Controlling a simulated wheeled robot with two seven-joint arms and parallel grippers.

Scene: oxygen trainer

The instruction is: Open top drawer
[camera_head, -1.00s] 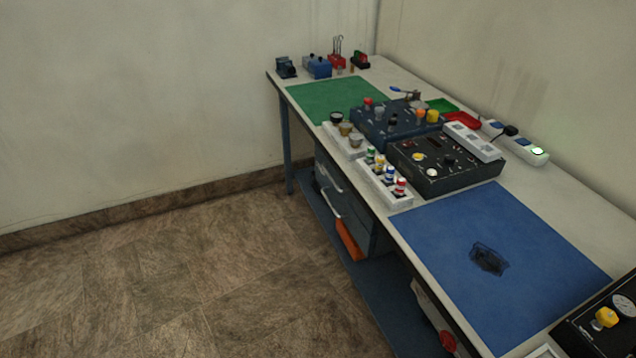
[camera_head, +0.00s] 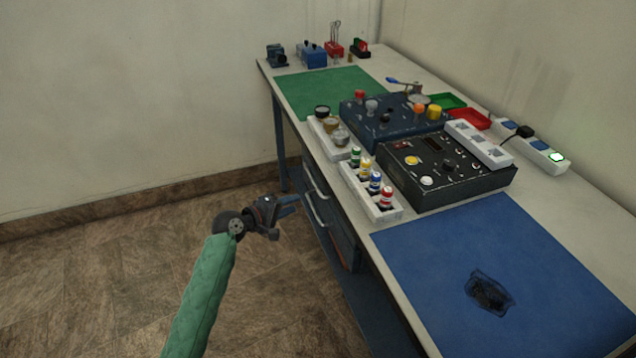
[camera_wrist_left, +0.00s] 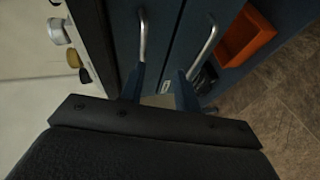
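The top drawer (camera_wrist_left: 162,28) is a dark blue-grey front under the bench top, and it looks closed. Its silver bar handle (camera_wrist_left: 143,36) shows in the left wrist view, and in the head view the handle (camera_head: 314,187) is just right of my gripper. A second drawer handle (camera_wrist_left: 205,48) lies below it. My left gripper (camera_head: 290,202) is in front of the drawers, its fingers pointing at them. In the left wrist view its two fingers (camera_wrist_left: 161,82) are apart with nothing between them, the left fingertip close to the top handle's near end. Contact cannot be told. My right gripper is out of view.
The bench (camera_head: 292,88) carries a blue mat (camera_head: 450,255), control boxes and a white rack (camera_head: 372,196) of coloured bottles near its front edge. The floor left of the bench is clear.

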